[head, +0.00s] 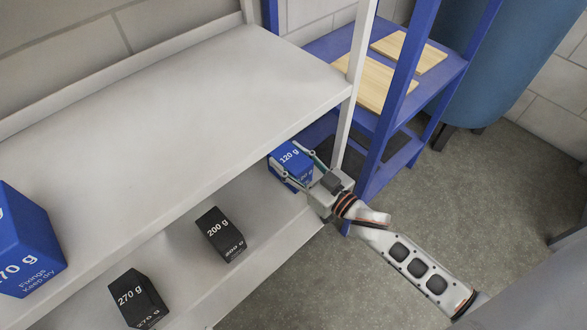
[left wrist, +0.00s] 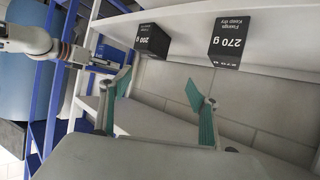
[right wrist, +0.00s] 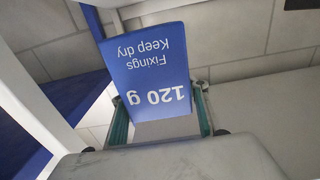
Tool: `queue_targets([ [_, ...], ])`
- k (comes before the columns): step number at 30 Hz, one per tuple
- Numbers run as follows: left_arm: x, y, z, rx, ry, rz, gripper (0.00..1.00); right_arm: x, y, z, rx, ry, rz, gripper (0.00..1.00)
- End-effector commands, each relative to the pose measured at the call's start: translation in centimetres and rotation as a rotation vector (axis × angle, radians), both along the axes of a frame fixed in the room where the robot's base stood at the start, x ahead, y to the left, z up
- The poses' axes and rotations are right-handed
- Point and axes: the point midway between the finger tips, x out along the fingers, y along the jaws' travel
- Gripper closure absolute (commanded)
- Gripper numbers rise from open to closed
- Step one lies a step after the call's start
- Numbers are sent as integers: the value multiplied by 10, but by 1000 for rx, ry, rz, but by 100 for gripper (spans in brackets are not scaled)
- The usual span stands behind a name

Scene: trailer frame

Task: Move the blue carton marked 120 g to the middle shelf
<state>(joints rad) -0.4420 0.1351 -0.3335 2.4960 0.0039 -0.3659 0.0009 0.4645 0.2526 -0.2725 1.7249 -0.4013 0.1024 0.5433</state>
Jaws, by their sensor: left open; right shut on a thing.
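The blue carton marked 120 g (head: 289,160) is at the right end of the shelf under the white rack's top visible board. My right gripper (head: 299,170) is shut on it, with a finger on either side. In the right wrist view the carton (right wrist: 150,70) sits between the teal fingers, its print upside down. I cannot tell whether its base touches the shelf. The lower visible shelf (head: 175,240) also carries black cartons; I cannot tell which level is the middle one. My left gripper (left wrist: 160,85) is open and empty in the left wrist view and outside the head view.
A black 200 g carton (head: 221,234) and a black 270 g carton (head: 138,300) stand left of the blue one. A larger blue carton (head: 28,245) is at the far left. A white post (head: 357,60) and a blue rack (head: 450,72) with boards stand close on the right.

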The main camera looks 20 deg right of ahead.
Motion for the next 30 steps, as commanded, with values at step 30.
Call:
queue_targets([
  [30, -17, 46, -25, 216, 60, -29, 39, 0, 0, 135, 0, -4, 0, 91],
])
